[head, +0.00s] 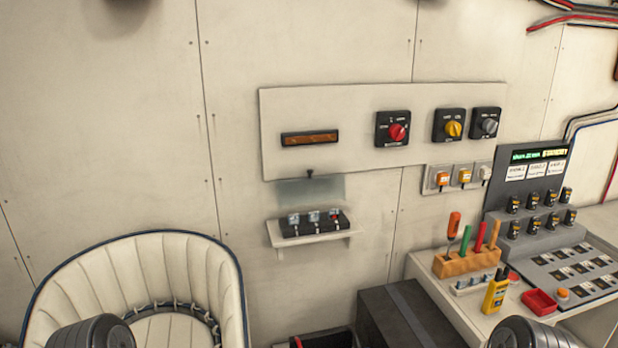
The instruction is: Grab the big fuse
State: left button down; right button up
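I cannot tell for certain which item is the big fuse. A small white wall shelf (318,237) carries a black block (293,232) with several small clear-and-grey pieces on top, one of them marked red. Above it, a long brown bar (310,139) in a dark frame is set in the cream wall panel (350,105). Several dark cylindrical pieces (533,225) stand in rows on the grey console at the right. Neither of my grippers shows; only rounded dark parts, likely of my arms, appear at the bottom left and bottom right.
A cream padded seat (120,270) fills the lower left. A dark box (405,315) stands below the shelf. The right bench holds a wooden tool rack (466,263), a yellow meter (496,292) and a red tray (539,302). Rotary switches (393,129) are on the panel.

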aim_at(333, 214)
jog(key=i+l+z, duration=0.35)
jog(key=i+z, duration=0.3)
jog(key=i+l+z, duration=0.15)
jog(key=z, duration=0.2)
